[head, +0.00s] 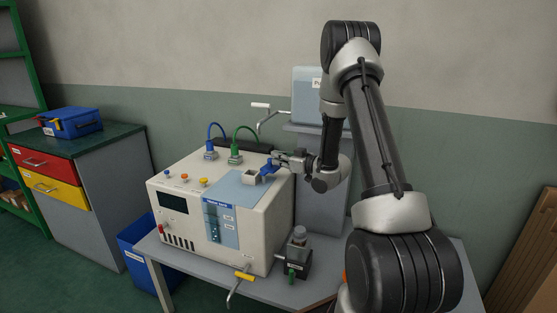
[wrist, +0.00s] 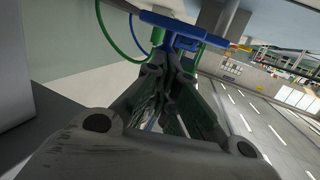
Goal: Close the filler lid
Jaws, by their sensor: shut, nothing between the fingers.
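The cream machine (head: 205,215) stands on a grey table, with a light blue panel on its top right. A small pale square filler neck (head: 250,176) sits on that panel. The blue filler lid (head: 268,168) stands tilted up at the right side of the neck, so it looks open. My gripper (head: 277,158) is shut and empty, with its fingertips right at the lid. In the wrist view the fingertips (wrist: 174,64) are together just below the blue lid (wrist: 185,26). I cannot tell whether they touch it.
Blue and green hoses (head: 237,140) loop up from the machine top behind the lid. Several coloured knobs (head: 185,177) are at its left. A crank handle (head: 243,278) sticks out in front, beside a small dark device (head: 297,258).

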